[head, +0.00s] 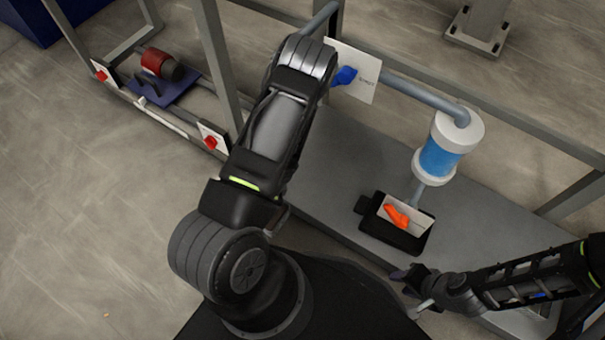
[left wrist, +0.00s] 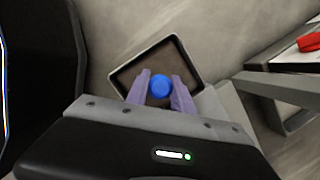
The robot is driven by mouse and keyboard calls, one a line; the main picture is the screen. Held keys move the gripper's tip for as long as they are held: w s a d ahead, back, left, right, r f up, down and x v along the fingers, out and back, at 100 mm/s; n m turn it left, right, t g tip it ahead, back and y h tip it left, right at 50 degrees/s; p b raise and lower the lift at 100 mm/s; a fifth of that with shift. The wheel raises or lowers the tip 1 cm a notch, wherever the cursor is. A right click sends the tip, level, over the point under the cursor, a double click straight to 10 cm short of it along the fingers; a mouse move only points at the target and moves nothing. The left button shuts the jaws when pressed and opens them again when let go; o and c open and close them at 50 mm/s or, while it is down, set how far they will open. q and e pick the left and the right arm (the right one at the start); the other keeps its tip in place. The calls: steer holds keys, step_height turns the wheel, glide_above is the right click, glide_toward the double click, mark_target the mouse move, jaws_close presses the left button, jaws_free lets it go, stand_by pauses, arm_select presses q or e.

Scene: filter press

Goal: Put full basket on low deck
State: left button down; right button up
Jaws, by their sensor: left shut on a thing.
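The basket (left wrist: 119,78) shows in the left wrist view as a tilted square with a pale rim and brown inside. A round blue knob (left wrist: 161,85) stands at its middle. My left gripper (left wrist: 160,92) is shut on this knob, with one pale finger on each side. The head view hides the left gripper and basket behind my left arm. My right gripper (head: 412,288) is near the lower right of the head view, beside the grey deck (head: 335,185); its finger gap is unclear. I cannot tell whether this is the low deck.
A red motor (head: 157,63) sits at left among grey frame posts. Floor is open at left.

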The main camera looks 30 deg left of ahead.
arm_select(q)
steer(key=w+b, duration=0.3)
steer(key=w, duration=1.3)
steer(key=shift+a+b, duration=0.2)
steer(key=shift+b, duration=0.2)
steer(key=f+b, duration=0.2)
steer(key=f, duration=0.1)
steer(key=shift+w+f, duration=0.25)
steer(key=shift+w, duration=0.15)
steer(key=shift+r, duration=0.1)
steer(key=c, duration=1.1)
jaws_free()
